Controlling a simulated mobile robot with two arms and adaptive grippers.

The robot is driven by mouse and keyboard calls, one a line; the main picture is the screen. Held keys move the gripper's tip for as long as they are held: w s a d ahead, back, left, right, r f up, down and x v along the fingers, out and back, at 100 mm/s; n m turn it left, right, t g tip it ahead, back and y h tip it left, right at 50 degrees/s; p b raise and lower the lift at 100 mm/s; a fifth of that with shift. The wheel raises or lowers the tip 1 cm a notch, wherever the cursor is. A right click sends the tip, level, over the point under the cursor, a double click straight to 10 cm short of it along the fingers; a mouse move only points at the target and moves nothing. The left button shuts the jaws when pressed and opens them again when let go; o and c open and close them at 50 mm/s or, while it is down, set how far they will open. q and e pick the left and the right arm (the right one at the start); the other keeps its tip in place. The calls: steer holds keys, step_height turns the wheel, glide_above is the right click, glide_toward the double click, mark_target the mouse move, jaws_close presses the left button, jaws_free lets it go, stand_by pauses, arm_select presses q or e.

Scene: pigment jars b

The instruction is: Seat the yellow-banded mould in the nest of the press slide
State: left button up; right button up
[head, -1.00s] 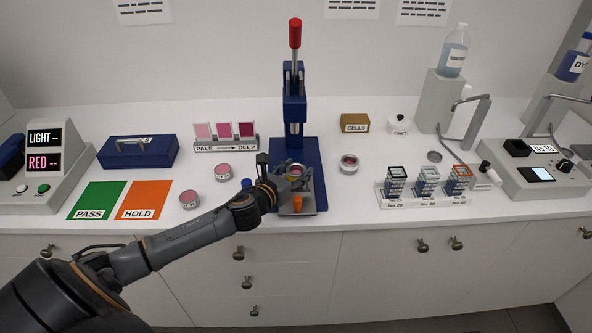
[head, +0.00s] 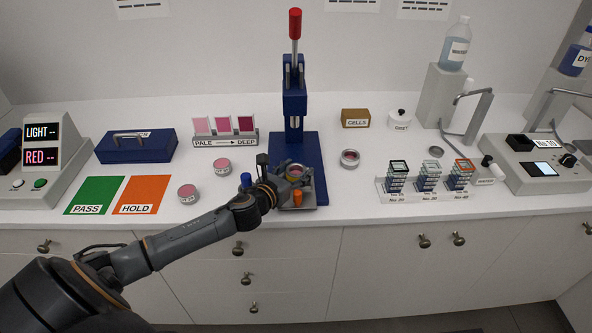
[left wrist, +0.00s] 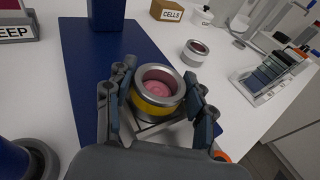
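The yellow-banded mould (head: 294,172) is a grey metal ring with a yellow band and pink material inside. It also shows in the left wrist view (left wrist: 158,90), upright between the two fingers of my left gripper (left wrist: 160,88). The fingers lie against its opposite sides, so the gripper appears shut on it. The mould is over the grey press slide (head: 306,206), which has an orange knob (head: 298,198) at its front. The nest is hidden under the mould, and I cannot tell whether the mould touches it. My right gripper is not in view.
The blue press (head: 295,105) with its red handle stands just behind. A blue-handled item (head: 246,180) is close to the gripper's left. Pink jars (head: 222,167) lie to the left, another jar (head: 349,158) to the right. A rack (head: 428,190) stands farther right.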

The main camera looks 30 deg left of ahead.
arm_select(q)
steer(key=o, duration=0.3)
steer(key=shift+s, duration=0.1)
steer(key=shift+s, duration=0.2)
steer(key=v, duration=1.1)
steer(key=shift+s+d, duration=0.1)
steer(key=shift+d, duration=0.05)
steer(key=shift+s+r, duration=0.1)
